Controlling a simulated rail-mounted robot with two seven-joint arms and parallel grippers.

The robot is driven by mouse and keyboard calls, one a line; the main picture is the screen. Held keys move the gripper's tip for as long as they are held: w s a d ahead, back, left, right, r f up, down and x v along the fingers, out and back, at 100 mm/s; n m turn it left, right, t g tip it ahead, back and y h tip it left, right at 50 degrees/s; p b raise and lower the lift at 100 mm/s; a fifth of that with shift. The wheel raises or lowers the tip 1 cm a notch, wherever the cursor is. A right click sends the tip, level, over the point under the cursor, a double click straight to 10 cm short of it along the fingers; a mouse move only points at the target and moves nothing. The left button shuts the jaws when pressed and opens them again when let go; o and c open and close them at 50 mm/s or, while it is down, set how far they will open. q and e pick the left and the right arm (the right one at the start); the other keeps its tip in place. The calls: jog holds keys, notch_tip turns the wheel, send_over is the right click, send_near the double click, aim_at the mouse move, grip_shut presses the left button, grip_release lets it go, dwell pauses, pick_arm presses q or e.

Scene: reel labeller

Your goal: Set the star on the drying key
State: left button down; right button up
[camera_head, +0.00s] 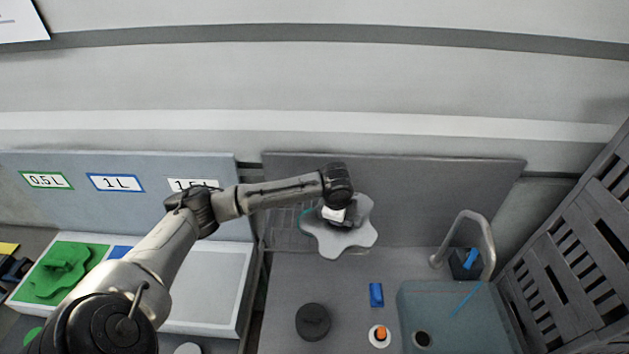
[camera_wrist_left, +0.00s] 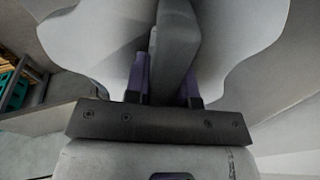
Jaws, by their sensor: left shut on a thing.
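A pale grey star (camera_head: 342,240) with rounded lobes hangs above the back left of the grey counter, near the back panel. My left gripper (camera_head: 334,213) is over it, shut on its raised grip. In the left wrist view, the two fingers (camera_wrist_left: 166,84) close on a dark upright grip, with the pale star (camera_wrist_left: 235,60) spreading on both sides. A wire rack (camera_head: 285,228) with a teal part stands behind and left of the star. I cannot make out the drying key; the star and arm hide part of that area. My right gripper is not in view.
A basin (camera_head: 455,325) with a tap (camera_head: 478,222) is at the right. A dark round disc (camera_head: 313,321), a blue block (camera_head: 376,294) and an orange-topped white piece (camera_head: 380,335) are on the counter. A green star-shaped piece (camera_head: 62,272) lies in the left tray. A slatted crate stands far right.

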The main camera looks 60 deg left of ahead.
pick_arm(q)
jog(key=shift+s+a+r+n+g+h+p, duration=0.15)
jog(key=shift+s+a+n+g+h, duration=0.25)
jog(key=shift+a, duration=1.25)
jog(key=shift+s+a+r+n+g+h+p, duration=0.1)
jog(key=shift+s+a+n+g, duration=0.35)
jog(key=shift+a, duration=1.2)
jog(key=shift+s+a+r+n+g+h+p, duration=0.15)
jog(key=shift+a+n+g, duration=0.5)
jog(key=shift+a, duration=1)
jog(key=shift+f, duration=0.2)
jog(key=shift+f, duration=0.6)
jog(key=shift+f+b, duration=0.5)
jog(key=shift+f, duration=0.9)
jog(key=shift+f+b, duration=0.35)
jog(key=shift+f, duration=1.15)
jog(key=c, duration=0.9)
grip_release()
